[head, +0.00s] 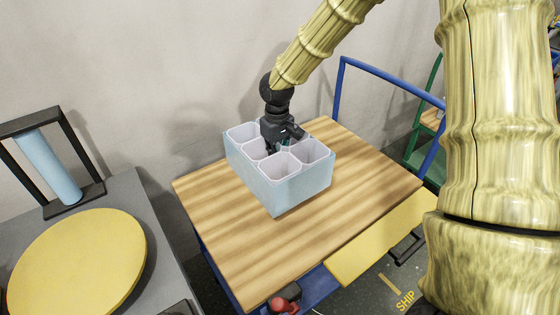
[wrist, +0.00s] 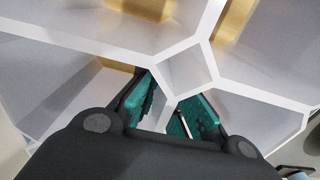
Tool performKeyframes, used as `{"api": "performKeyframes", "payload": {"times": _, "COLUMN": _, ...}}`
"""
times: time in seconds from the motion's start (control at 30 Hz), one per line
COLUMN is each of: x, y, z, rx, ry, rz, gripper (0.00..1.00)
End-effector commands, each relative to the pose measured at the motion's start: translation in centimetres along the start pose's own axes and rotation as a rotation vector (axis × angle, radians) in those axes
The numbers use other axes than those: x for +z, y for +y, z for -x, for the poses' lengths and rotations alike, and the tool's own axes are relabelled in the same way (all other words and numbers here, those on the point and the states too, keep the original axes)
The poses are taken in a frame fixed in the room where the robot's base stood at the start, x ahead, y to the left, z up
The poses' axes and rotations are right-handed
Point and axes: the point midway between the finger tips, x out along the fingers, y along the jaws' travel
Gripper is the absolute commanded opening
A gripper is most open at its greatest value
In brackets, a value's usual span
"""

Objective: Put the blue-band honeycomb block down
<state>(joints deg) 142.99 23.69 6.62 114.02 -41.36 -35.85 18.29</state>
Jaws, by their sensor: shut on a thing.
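The honeycomb block (head: 258,183) has pale blue outer sides and several open white cells. It is upright over the wooden cart top, and whether its base touches the wood is unclear. My gripper (head: 278,146) points down into the middle of the block from above. In the wrist view, the gripper's teal pads (wrist: 172,108) sit on either side of a white wall of the block (wrist: 184,72), shut on it. The fingertips are partly hidden inside the cells.
The wooden cart top (head: 235,255) has bare wood in front and to the right of the block. A blue rail (head: 390,75) stands behind. A yellow panel (head: 380,245) lies along the front right edge. A grey table (head: 150,235) with a yellow disc (head: 78,262) is at left.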

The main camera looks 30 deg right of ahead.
Motion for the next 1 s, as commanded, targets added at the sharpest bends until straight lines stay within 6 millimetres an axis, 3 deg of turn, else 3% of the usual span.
{"api": "performKeyframes", "payload": {"times": 0.27, "x": -0.9, "y": 1.4, "z": 0.0, "rx": -0.002, "ry": 0.002, "rz": -0.002, "gripper": 0.00}}
{"api": "performKeyframes", "payload": {"times": 0.57, "x": -0.8, "y": 1.4, "z": -3.4, "rx": 0.001, "ry": 0.001, "rz": 0.001, "gripper": 0.00}}
{"api": "performKeyframes", "payload": {"times": 0.97, "x": -0.8, "y": 1.3, "z": -3.8, "rx": 0.002, "ry": 0.001, "rz": 0.001, "gripper": 0.00}}
{"api": "performKeyframes", "payload": {"times": 1.0, "x": -0.8, "y": 1.3, "z": -3.9, "rx": 0.002, "ry": 0.000, "rz": 0.001, "gripper": 0.11}}
